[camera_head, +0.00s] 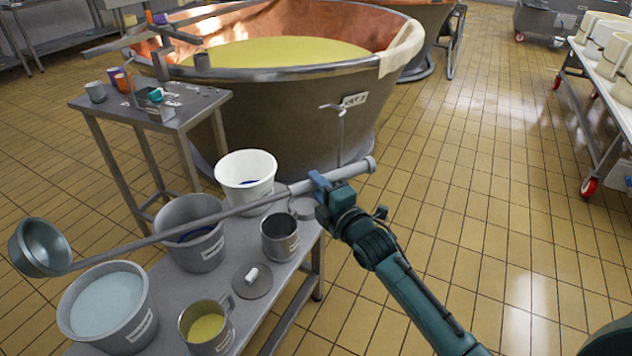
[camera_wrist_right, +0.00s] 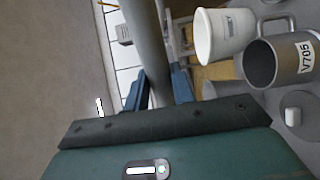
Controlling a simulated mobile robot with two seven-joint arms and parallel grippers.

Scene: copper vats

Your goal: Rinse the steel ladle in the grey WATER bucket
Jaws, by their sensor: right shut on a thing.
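The steel ladle (camera_head: 190,229) has a long handle and a deep round bowl (camera_head: 40,247) at the far left of the head view. My right gripper (camera_head: 322,184) is shut on the handle near its thick end. The handle also shows between the blue fingers in the right wrist view (camera_wrist_right: 148,45). The ladle spans above the low bench, with its bowl left of and above a grey bucket (camera_head: 106,305) of pale bluish liquid, apart from the liquid. That bucket's label is too small to read. My left gripper is not in view.
On the low bench (camera_head: 281,287) stand another grey bucket (camera_head: 190,234), a white bucket (camera_head: 246,177), a steel jug (camera_head: 279,238), a jug of yellow liquid (camera_head: 206,327) and a lid (camera_head: 252,281). A copper vat (camera_head: 284,107) stands behind.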

